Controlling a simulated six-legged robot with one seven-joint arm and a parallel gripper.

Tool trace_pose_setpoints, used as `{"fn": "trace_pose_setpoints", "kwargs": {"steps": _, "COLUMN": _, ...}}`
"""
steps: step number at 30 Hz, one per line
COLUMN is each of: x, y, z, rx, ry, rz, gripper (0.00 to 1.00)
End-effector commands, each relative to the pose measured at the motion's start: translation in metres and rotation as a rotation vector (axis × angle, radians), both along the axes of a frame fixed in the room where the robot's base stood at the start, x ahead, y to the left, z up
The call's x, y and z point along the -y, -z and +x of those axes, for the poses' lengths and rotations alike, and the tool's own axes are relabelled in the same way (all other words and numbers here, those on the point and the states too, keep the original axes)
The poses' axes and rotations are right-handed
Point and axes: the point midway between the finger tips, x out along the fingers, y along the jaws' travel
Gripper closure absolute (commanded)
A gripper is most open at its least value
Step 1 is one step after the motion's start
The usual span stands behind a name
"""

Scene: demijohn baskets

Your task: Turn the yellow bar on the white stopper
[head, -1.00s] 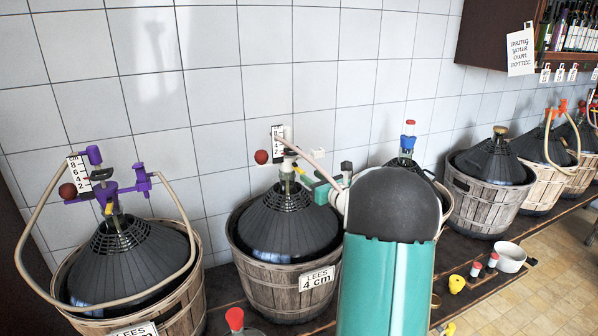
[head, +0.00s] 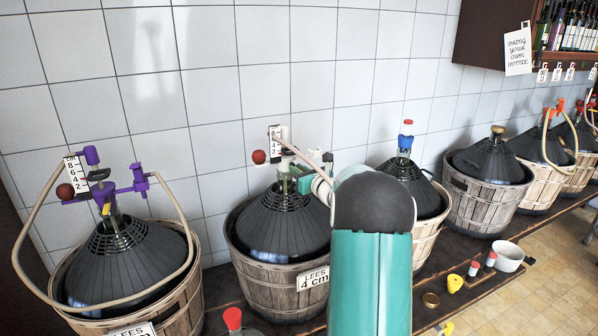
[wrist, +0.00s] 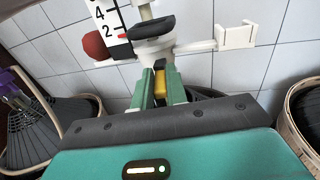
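The white stopper (wrist: 153,49) sits on the neck of the second demijohn (head: 283,222) from the left. In the wrist view it has a black ring above it, a red ball to its left and a white bracket to its right. The yellow bar (wrist: 160,84) points toward me, below the stopper. My gripper (wrist: 161,76) has its two green fingers on either side of the bar. Whether they press on it cannot be told. In the head view my gripper (head: 305,183) is at the neck, and the bar cannot be made out there.
A demijohn with a purple stopper (head: 112,190) and a curved hose stands at left. A blue-and-red-topped demijohn (head: 402,185) stands close at right, behind my arm. A white bowl (head: 508,257) and small stoppers lie on the bench. A tiled wall is behind.

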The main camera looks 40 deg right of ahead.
Motion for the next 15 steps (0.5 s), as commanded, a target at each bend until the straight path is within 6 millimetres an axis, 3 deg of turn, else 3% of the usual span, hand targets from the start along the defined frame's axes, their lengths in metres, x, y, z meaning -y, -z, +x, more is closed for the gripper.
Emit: {"fn": "trace_pose_setpoints", "kwargs": {"steps": 15, "x": 0.0076, "y": 0.0014, "z": -0.0011, "rx": -0.001, "ry": -0.144, "rz": -0.001, "gripper": 1.0}}
